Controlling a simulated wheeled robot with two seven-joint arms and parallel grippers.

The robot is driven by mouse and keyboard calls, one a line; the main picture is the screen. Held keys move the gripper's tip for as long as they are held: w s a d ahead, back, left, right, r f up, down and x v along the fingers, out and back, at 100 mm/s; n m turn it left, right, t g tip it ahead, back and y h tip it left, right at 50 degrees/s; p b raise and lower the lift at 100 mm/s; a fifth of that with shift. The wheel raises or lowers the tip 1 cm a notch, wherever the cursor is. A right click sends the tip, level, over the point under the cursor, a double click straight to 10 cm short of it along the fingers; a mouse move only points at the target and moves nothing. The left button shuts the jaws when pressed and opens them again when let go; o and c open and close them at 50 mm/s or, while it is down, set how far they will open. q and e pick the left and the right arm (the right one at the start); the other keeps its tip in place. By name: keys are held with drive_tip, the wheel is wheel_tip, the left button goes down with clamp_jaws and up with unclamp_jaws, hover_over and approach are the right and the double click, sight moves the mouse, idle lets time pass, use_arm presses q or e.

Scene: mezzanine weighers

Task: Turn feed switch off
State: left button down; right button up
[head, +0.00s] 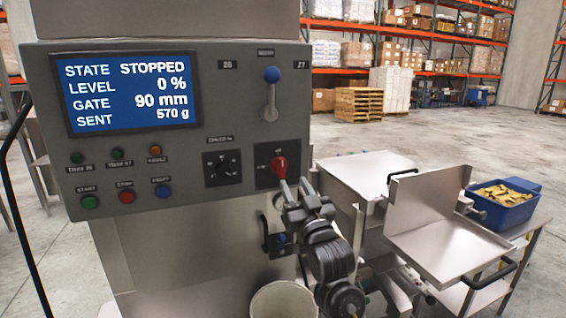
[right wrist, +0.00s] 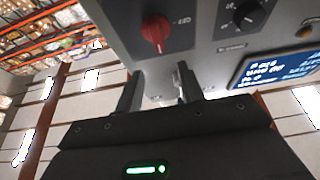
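A red rotary knob (head: 280,166), which I take to be the feed switch, sits on a dark plate at the lower right of the grey control panel. Its small label is too blurred to read fully. It also shows in the right wrist view (right wrist: 155,32), beyond the fingertips. My right gripper (head: 296,190) is just below and right of the knob in the head view. In the right wrist view its two fingers (right wrist: 160,82) stand apart, with the knob not between them. My left gripper is not in view.
The screen (head: 130,92) reads STATE STOPPED, LEVEL 0 %, GATE 90 mm, SENT 570 g. A black dial (head: 222,168) is left of the knob, and a blue-tipped lever (head: 271,95) above it. A white bucket (head: 283,300) and steel trays (head: 450,240) stand below and right.

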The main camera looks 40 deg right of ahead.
sight(283, 163)
drive_tip(key=p+x, duration=0.2)
drive_tip(key=x, duration=0.6)
drive_tip(key=shift+w+d+r+p, duration=0.1)
drive_tip(key=shift+w+p, duration=0.2)
drive_tip(key=shift+w+d, duration=0.15)
drive_tip(key=shift+w, duration=0.2)
clamp_jaws()
